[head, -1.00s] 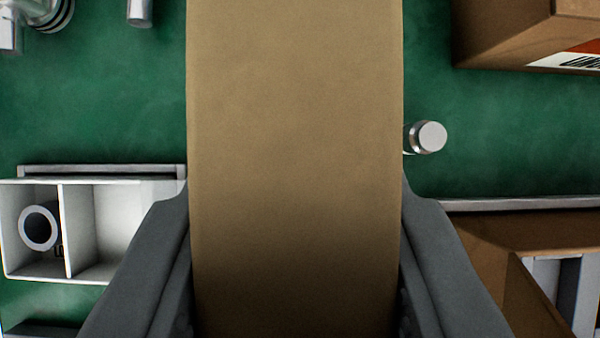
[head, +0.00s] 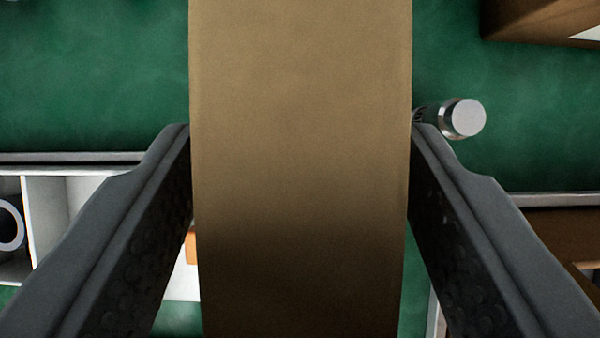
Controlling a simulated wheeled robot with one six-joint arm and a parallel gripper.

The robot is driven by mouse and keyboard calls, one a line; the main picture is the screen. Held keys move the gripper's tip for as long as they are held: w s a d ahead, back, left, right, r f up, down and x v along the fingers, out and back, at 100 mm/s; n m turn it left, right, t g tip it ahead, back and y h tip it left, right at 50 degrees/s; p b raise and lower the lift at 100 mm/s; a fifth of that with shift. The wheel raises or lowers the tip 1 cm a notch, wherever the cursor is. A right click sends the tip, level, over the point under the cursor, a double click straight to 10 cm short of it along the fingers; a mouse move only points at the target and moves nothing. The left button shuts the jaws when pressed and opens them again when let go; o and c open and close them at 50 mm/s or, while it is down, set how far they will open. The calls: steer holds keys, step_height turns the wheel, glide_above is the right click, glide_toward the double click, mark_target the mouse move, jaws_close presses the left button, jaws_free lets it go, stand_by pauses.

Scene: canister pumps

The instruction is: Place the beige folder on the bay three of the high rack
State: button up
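The beige folder (head: 300,130) fills the middle of the head view as a tall tan slab, running from the top edge to the bottom edge. My gripper (head: 301,130) has one dark finger on each side of it. The fingers are spread, and their textured inner faces show. What holds the folder up is hidden. I cannot make out the high rack or bay three.
A white divided box (head: 45,225) holding a dark ring-shaped part is at left. A silver cylinder (head: 465,118) stands right of the folder. A brown carton (head: 540,18) is at the upper right, another brown box (head: 560,235) at the lower right. Green surface (head: 90,80) is bare at upper left.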

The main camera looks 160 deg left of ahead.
steer(key=v, duration=1.2)
steer(key=shift+r, duration=0.2)
